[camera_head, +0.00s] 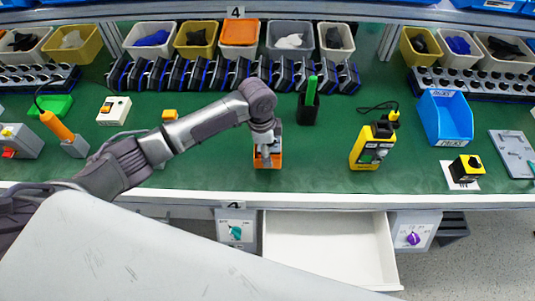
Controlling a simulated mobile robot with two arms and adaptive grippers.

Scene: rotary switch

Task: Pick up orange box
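A small orange box (277,160) stands on the green bench top near its front edge, in the middle of the head view. My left arm reaches in from the left, and my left gripper (265,155) points down at the box, overlapping it in the picture. The gripper hides part of the box. The fingers are too small to tell whether they are open or shut, or whether they touch the box. My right gripper is not in view.
An open white drawer (325,245) juts out below the bench. Dark devices and bins line the back. An orange-lidded bin (239,33) is among them.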

